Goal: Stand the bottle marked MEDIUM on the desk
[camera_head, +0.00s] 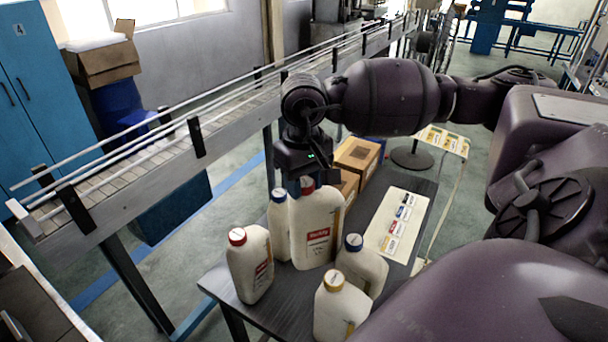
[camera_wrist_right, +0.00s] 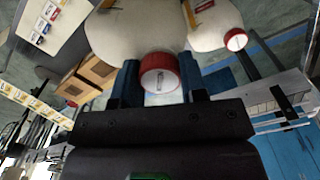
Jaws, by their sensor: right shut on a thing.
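My right gripper (camera_head: 306,183) is shut on the red cap of a large white bottle (camera_head: 318,230) with a red label. In the right wrist view the fingers sit on both sides of the red cap (camera_wrist_right: 160,78). The bottle is upright over the dark desk (camera_head: 283,312); I cannot tell whether its base touches the desk. The label's word is too small to read surely. A second red-capped bottle (camera_head: 250,264) stands to its left and also shows in the wrist view (camera_wrist_right: 214,24). My left gripper is not in view.
A blue-capped bottle (camera_head: 279,226) is close behind on the left. Another blue-capped bottle (camera_head: 361,268) and a yellow-capped one (camera_head: 340,310) stand in front on the right. A sheet with coloured labels (camera_head: 382,222) and cardboard boxes (camera_head: 356,156) lie behind. A conveyor (camera_head: 230,118) runs beyond.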

